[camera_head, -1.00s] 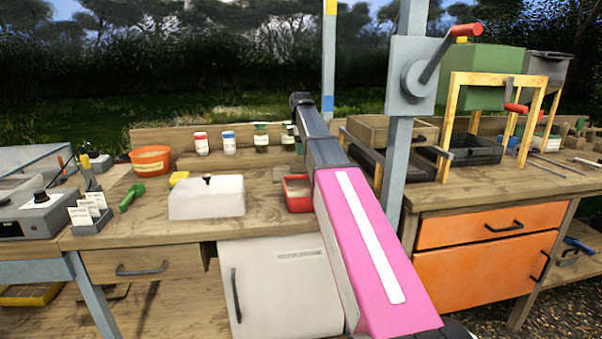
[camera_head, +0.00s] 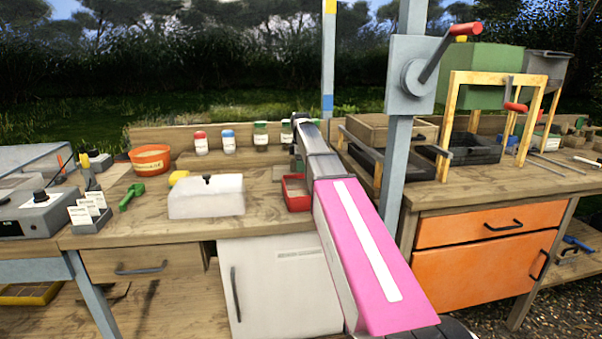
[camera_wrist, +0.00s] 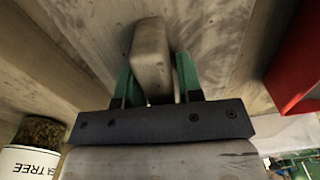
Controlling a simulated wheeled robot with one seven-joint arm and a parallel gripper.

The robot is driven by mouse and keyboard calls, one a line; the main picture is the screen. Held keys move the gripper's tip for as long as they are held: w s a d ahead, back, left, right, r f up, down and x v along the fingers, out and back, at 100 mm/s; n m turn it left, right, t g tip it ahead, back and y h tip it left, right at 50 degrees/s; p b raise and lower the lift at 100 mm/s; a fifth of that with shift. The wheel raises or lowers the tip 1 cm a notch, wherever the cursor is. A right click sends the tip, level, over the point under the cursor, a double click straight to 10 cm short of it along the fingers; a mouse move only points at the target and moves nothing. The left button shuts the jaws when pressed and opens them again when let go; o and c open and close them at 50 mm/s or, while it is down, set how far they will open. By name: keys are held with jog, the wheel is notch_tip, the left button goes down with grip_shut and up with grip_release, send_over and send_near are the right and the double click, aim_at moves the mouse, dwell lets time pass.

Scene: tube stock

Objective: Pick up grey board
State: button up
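The grey board (camera_wrist: 152,60) shows in the wrist view as a worn grey-brown piece on the wooden bench top. My gripper (camera_wrist: 158,85) has its two green fingers on either side of the board. A narrow gap shows between the board and the right finger; the left finger is close to it, and contact is unclear. The fingers look open around it. In the head view my gripper (camera_head: 298,160) is low behind the red tray, partly hidden by my arm.
A red tray (camera_head: 296,193) stands close to my gripper and fills the right of the wrist view (camera_wrist: 300,65). A labelled jar (camera_wrist: 30,160) is at lower left there. A white box (camera_head: 206,197) stands left on the bench; a grey post (camera_head: 393,150) rises on the right.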

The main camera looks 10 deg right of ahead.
grip_shut()
